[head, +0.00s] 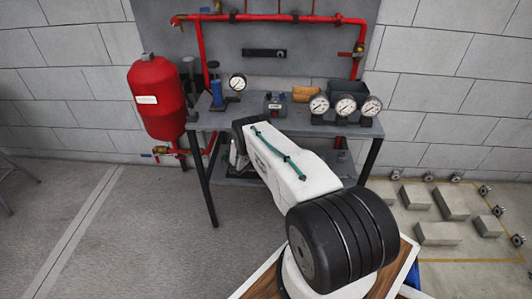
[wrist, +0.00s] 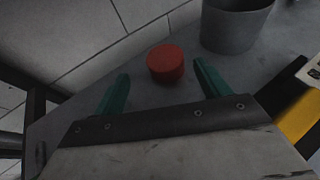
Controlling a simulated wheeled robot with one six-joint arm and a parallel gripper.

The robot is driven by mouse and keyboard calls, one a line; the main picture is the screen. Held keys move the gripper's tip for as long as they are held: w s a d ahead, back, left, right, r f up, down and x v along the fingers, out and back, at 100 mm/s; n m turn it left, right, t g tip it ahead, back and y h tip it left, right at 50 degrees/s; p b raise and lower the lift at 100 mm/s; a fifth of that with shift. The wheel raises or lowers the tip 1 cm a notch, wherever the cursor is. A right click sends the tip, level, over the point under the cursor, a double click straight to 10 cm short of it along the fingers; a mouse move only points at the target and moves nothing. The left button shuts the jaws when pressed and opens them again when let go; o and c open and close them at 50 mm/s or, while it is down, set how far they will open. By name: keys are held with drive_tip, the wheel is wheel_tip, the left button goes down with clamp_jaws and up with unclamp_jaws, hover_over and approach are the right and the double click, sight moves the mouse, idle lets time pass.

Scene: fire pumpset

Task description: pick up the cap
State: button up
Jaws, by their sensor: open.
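A red round cap (wrist: 166,63) stands on a grey surface (wrist: 150,93) in the wrist view. My gripper (wrist: 161,69) is open, with one green finger on each side of the cap in the picture. Nothing is held, and a gap shows between the cap and each finger. I cannot tell how far the fingertips are above the surface. In the head view I cannot make out the cap, and my arm hides my gripper.
A grey pot (wrist: 235,25) stands close behind the cap to the right. A yellow and black thing (wrist: 297,115) is at the right edge. In the head view, a bench (head: 205,125) bears several gauges (head: 345,106); a red tank (head: 157,97) stands to its left.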

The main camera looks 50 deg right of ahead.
drive_tip(key=x, duration=0.2)
drive_tip(key=s+x, duration=0.1)
drive_tip(key=x, duration=0.1)
drive_tip(key=shift+w+d+f, duration=0.1)
drive_tip(key=shift+w+d, duration=0.05)
drive_tip(key=shift+d, duration=0.15)
drive_tip(key=shift+w+d+f, duration=0.2)
drive_tip(key=shift+d, duration=0.45)
drive_tip(key=shift+c, duration=0.3)
drive_tip(key=c, duration=1.1)
